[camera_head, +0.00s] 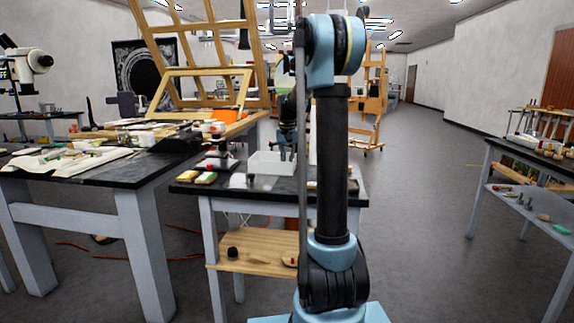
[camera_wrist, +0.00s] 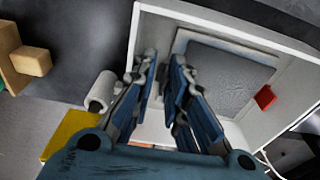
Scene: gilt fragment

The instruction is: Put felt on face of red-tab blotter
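A flat grey square pad with a red tab (camera_wrist: 264,97) at its right edge lies inside a white open-topped tray (camera_wrist: 291,42); I take it as the red-tab blotter (camera_wrist: 222,72). The tray also shows on the dark bench in the head view (camera_head: 262,167). My gripper (camera_wrist: 165,60) is over the tray's left part, left of the pad. Its fingers stand apart, with a gap and nothing visible between them. In the head view my gripper (camera_head: 287,153) is small, above the tray and partly behind my arm. I cannot make out the felt for certain.
In the wrist view a white cylinder (camera_wrist: 100,91) and a yellow flat piece (camera_wrist: 70,133) lie left of the tray, with a wooden block (camera_wrist: 31,61) farther left. In the head view, small yellow-and-green blocks (camera_head: 205,178) sit at the bench's left end.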

